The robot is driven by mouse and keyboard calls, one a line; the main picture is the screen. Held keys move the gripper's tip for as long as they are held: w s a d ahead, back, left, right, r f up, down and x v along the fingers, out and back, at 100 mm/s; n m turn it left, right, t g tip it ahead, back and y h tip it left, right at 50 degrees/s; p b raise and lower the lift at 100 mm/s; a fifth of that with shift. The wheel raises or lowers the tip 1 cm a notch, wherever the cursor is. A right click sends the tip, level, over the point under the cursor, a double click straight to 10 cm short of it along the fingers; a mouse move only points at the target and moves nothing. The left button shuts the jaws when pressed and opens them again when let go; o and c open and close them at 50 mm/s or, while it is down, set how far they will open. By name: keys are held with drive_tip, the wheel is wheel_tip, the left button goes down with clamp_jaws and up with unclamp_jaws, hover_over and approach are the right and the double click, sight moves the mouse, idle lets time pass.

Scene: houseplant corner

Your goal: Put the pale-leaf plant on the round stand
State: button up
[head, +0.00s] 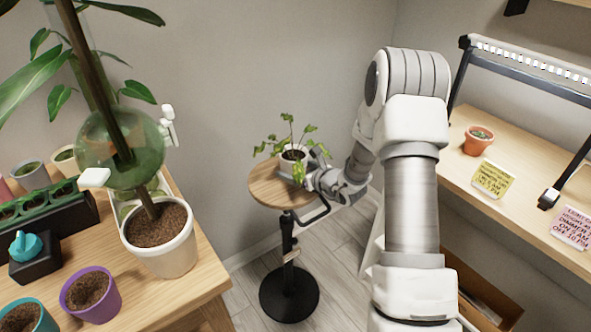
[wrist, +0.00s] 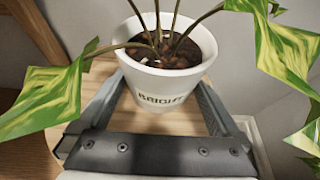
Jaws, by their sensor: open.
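The pale-leaf plant (head: 294,156), in a white pot with dark lettering, stands upright on the wooden top of the round stand (head: 264,186). In the wrist view the white pot (wrist: 162,88) holds dark soil and stems with yellow-green variegated leaves (wrist: 288,52). The pot's base appears to rest on the wood (wrist: 160,121). My gripper (head: 309,171) is at the right side of the pot. In the wrist view my open gripper (wrist: 168,95) has one finger on each side of the pot's lower part. I cannot tell whether either finger touches it.
A wooden table (head: 205,258) at the left holds a large plant in a white pot (head: 163,250), a purple pot (head: 92,292) and a black tray. A shelf (head: 460,165) at the right holds a small terracotta pot (head: 478,141) and notes. The wall is close behind the stand.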

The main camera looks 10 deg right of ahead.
drive_tip(key=p+v, duration=0.2)
drive_tip(key=v, duration=1)
drive_tip(key=s+a+r+n+g+y, duration=0.4)
drive_tip(key=s+a+r+n+g, duration=0.4)
drive_tip(key=s+a+r+n, duration=0.85)
drive_tip(key=s+d+r+n+t+h, duration=0.1)
drive_tip(key=s+d+r+n+h, duration=0.4)
drive_tip(key=s+d+n+h, duration=0.4)
drive_tip(key=s+n, duration=0.1)
drive_tip(key=n, duration=0.5)
drive_tip(key=shift+s+d, duration=0.25)
drive_tip(key=shift+s, duration=0.15)
drive_tip(key=shift+r, duration=0.15)
wheel_tip(320, 180, up, 16)
drive_tip(key=p, duration=1.6)
